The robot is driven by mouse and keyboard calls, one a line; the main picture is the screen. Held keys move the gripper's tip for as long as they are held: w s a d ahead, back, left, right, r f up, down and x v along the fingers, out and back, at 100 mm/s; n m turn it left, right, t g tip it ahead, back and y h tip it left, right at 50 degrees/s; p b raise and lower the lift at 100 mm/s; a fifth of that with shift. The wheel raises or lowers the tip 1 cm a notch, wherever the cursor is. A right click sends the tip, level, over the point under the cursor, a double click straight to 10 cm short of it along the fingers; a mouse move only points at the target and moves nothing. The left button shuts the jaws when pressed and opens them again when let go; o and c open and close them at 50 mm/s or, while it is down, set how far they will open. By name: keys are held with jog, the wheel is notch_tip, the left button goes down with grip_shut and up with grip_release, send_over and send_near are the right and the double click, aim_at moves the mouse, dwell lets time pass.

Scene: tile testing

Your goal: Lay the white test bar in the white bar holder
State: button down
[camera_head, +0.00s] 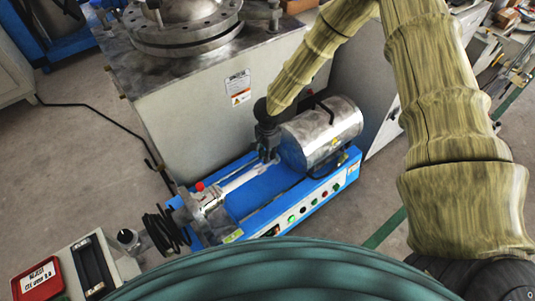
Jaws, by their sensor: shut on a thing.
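My gripper (266,158) is over the blue machine and points down, between a metal cylinder and a clamp-like fixture. Its fingers are small in view and are shut on the white test bar (242,179). The bar is pale and slender and runs from the fingers toward the fixture at lower left. I cannot tell whether it touches the fixture. I cannot tell for certain whether this is the white bar holder.
The blue machine base (250,198) carries the metal cylinder (322,135) on the right and the fixture with a red knob (205,193) on the left. A red tray marked REJECT (38,277) is at the lower left. A large grey machine (205,95) stands behind.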

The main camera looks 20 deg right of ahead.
aim_at(268, 165)
jog(key=shift+f+b, duration=1.25)
jog(key=shift+f, duration=0.8)
jog(key=c, duration=1.4)
grip_release()
jog(key=shift+o, duration=0.2)
